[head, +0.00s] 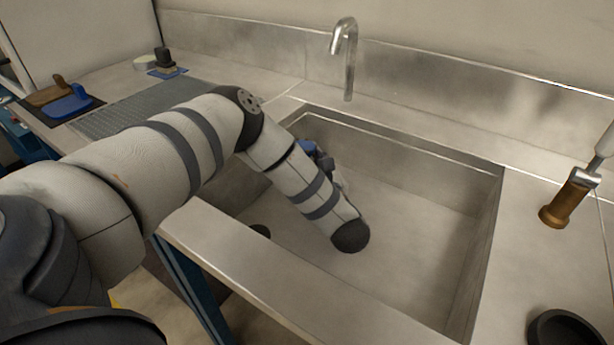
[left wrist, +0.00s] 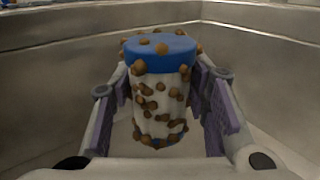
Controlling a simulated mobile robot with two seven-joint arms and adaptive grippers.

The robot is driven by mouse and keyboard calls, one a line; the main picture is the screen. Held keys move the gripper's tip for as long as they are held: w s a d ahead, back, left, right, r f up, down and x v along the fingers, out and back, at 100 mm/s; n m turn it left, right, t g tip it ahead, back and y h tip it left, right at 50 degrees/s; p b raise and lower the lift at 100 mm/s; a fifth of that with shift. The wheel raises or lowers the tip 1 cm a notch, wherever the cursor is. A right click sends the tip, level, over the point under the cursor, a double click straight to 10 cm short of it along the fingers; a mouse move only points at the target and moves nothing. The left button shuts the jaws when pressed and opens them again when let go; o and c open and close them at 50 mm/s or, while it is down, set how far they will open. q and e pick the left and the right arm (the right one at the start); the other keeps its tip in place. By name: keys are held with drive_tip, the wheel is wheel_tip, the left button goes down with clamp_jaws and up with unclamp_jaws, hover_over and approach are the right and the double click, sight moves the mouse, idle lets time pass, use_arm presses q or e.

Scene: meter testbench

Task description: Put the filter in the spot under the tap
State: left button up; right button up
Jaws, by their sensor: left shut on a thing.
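The filter (left wrist: 160,95) is a white cylinder with blue end caps, dotted with brown lumps. In the left wrist view it stands upright between the purple-padded fingers of my left gripper (left wrist: 163,108), which is shut on it. In the head view, my left arm reaches down into the steel sink. There my left gripper (head: 326,163) is mostly hidden behind the forearm, with a bit of the filter's blue cap (head: 308,147) showing. The tap (head: 345,45) is a curved chrome spout over the sink's back edge. My right gripper is out of view.
The sink (head: 415,225) has steep walls close around the gripper; its floor is open to the right. A brown-ended metal fitting (head: 567,200) and a black round dish (head: 562,330) are on the right counter. A brush-like tool with a blue part (head: 68,104) lies far left.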

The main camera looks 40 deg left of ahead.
use_arm(q)
wheel_tip(320, 180, down, 4)
drive_tip(key=shift+w+f, duration=0.1)
drive_tip(key=shift+f, duration=0.2)
drive_tip(key=o, duration=1.2)
drive_tip(key=shift+o, duration=0.2)
drive_tip(key=shift+r, duration=0.1)
drive_tip(key=shift+d+r, duration=0.1)
drive_tip(key=shift+d, duration=0.1)
drive_tip(key=v, duration=1.1)
drive_tip(key=shift+s+d, duration=0.25)
